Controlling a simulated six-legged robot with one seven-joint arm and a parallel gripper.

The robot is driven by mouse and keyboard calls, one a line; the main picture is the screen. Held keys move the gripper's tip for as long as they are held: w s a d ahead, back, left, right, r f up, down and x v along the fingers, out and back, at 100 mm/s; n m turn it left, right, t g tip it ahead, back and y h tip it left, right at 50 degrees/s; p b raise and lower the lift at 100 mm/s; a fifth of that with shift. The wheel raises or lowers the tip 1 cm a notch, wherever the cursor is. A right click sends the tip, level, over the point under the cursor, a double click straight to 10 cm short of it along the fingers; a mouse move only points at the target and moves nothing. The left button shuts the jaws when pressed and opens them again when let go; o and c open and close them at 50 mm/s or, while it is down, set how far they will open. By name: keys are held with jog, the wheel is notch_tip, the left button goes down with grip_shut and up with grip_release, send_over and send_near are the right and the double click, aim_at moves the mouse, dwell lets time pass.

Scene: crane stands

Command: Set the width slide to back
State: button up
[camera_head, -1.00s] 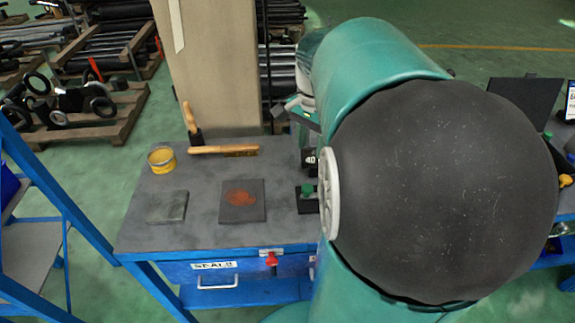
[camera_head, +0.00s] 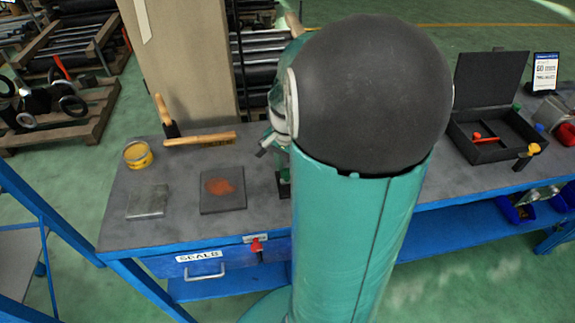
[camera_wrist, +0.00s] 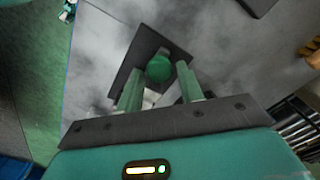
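The slide (camera_wrist: 137,60) shows in the wrist view as a dark plate with a round green knob (camera_wrist: 159,68) above it. My gripper (camera_wrist: 160,72) is open, with its two green fingertips on either side of the knob. A narrow gap shows on each side, and I cannot tell whether either finger touches it. A bit of the slide's dark base (camera_head: 284,188) shows at the arm's left edge.
A dark plate with an orange patch (camera_head: 221,188), a grey block (camera_head: 147,201), a yellow tin (camera_head: 138,155) and a wooden-handled brush (camera_head: 200,138) lie on the bench left of my arm. An open black case (camera_head: 490,135) stands at right. A drawer with a red knob (camera_head: 257,246) is below.

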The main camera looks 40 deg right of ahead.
grip_shut()
jog(key=shift+w+a, duration=0.75)
jog(key=shift+a, duration=0.25)
grip_release()
jog(key=shift+a, duration=0.15)
jog(key=shift+d+r, duration=0.2)
jog(key=shift+r, duration=0.4)
notch_tip(320, 180, up, 13)
jog(key=shift+f, duration=0.15)
jog(key=shift+a, duration=0.15)
